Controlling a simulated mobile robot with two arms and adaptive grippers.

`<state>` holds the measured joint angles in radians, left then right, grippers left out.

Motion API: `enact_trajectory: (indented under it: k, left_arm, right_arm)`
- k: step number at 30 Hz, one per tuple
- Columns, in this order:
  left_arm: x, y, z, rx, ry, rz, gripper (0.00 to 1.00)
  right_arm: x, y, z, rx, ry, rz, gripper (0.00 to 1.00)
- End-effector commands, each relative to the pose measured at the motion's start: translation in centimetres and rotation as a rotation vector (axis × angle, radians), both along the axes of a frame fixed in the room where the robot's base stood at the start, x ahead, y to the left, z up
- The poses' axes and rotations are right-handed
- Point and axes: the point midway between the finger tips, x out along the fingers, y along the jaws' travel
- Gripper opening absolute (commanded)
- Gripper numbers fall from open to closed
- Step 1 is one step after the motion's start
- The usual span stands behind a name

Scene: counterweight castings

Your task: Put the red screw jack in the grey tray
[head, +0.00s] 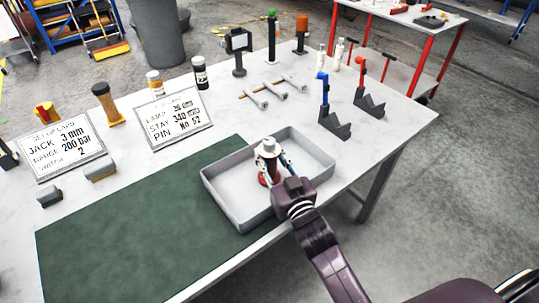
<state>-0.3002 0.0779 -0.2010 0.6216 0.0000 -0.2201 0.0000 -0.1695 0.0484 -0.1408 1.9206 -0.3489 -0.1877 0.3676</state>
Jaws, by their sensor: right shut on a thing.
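The red screw jack (262,179) has a red body and a pale grey top. It is upright within the outline of the grey tray (222,202). My right gripper (273,166) is shut on the jack, its fingers on either side of it. I cannot tell whether the jack's base touches the tray floor, as the gripper hides part of it. The tray sits on the table, partly over the dark green mat (130,225). My left gripper is not in view.
Two printed cards (175,117) stand at the left and back. Blue and red-handled clamps (334,122) stand right of the tray. Grey rods (272,92), bottles (200,73) and a small display stand (238,50) are behind. The green mat is clear.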

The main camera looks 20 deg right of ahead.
Motion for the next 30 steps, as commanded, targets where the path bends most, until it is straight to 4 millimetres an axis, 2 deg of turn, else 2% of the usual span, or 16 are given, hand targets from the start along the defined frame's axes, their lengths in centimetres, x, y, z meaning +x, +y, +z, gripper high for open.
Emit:
enact_trajectory:
  k: [2,3,7,17,20,23,30]
  left_arm:
    - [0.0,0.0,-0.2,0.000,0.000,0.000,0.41]
    - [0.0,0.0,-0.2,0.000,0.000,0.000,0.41]
    - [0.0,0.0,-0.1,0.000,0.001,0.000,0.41]
    - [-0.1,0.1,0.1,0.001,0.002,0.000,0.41]
    - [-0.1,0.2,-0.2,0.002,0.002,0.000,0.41]
    - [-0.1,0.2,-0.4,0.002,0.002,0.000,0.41]
    - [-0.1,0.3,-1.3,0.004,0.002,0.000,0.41]
  right_arm:
    - [0.0,0.0,0.0,0.001,-0.007,0.001,0.00]
    - [0.0,0.0,-0.3,0.000,0.000,0.000,0.32]
    - [0.0,0.0,-0.2,0.000,0.000,0.000,0.46]
    - [0.0,0.0,0.1,0.000,0.000,0.000,0.47]
    - [-0.7,-0.1,-0.1,0.000,0.001,0.000,0.47]
    - [-2.2,-0.2,-0.2,0.001,0.002,0.000,0.47]
    - [-7.0,-0.6,-0.3,0.001,0.003,0.000,0.47]
